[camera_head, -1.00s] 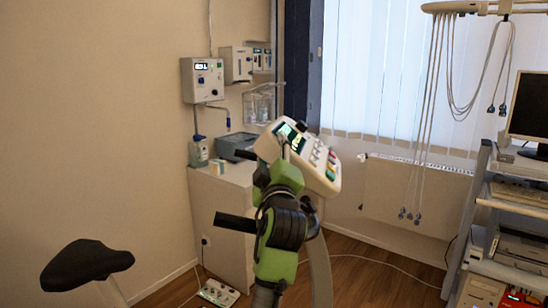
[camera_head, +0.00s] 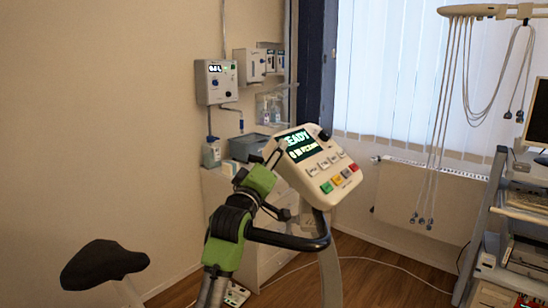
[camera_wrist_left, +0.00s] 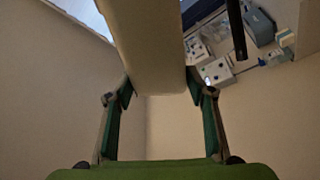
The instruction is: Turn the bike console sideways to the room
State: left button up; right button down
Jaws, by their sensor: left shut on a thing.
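The bike console (camera_head: 318,168) is a cream box on the bike's post, with a lit green display and several coloured buttons. In the head view its face is tilted and turned toward me. My left gripper (camera_head: 275,158) is at the console's left edge, partly hidden behind my own green arm. In the left wrist view the two fingers of my left gripper (camera_wrist_left: 160,92) are shut on the pale console body (camera_wrist_left: 155,50), one on each side. The black handlebar (camera_head: 290,240) curves below the console. My right gripper is not in view.
The black bike seat (camera_head: 103,262) is at the lower left. A white cabinet (camera_head: 217,192) stands behind the bike, with wall devices (camera_head: 216,82) above it. A radiator (camera_head: 410,195) is under the window. A shelf cart (camera_head: 492,215) stands at the right. Wooden floor shows between.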

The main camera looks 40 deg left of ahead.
pick_arm(q)
jog(key=shift+s+a+r, duration=0.1)
jog(key=shift+r, duration=0.25)
jog(key=o, duration=1.6)
jog(key=shift+w+f, duration=0.25)
